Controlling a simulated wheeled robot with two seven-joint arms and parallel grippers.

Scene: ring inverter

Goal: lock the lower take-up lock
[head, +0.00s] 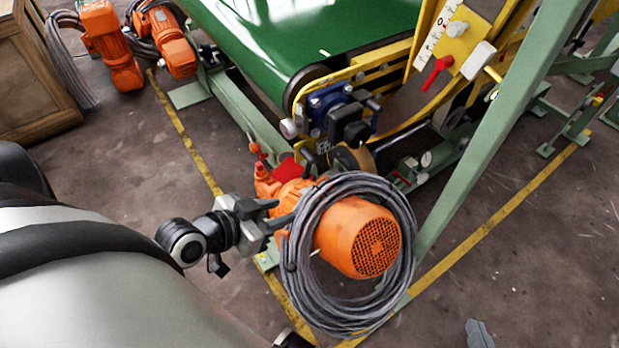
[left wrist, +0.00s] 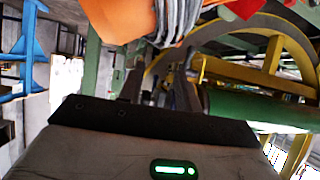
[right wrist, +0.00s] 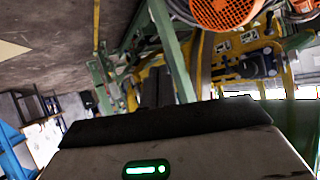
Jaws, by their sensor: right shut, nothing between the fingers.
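A red lever (head: 437,72) sits by a scale plate (head: 437,35) on the yellow frame. Another small red handle (head: 400,177) is low on the green base, and a red-tipped lever (head: 255,148) stands left of the blue bearing block (head: 327,100). I cannot tell which is the lower take-up lock. My left gripper (head: 280,215) is beside the orange motor's cable coil; its fingers are apart in the left wrist view (left wrist: 160,88), with nothing seen between. My right gripper (head: 479,335) barely shows at the bottom edge; its fingers are together in the right wrist view (right wrist: 158,88), away from the levers.
The orange motor (head: 360,237) with a grey cable coil (head: 303,265) stands in front of the machine. A green post (head: 500,125) slants across the right. The green belt (head: 300,30) runs behind. Floor is clear at lower right. Other motors (head: 110,45) and a wooden crate (head: 30,80) are at left.

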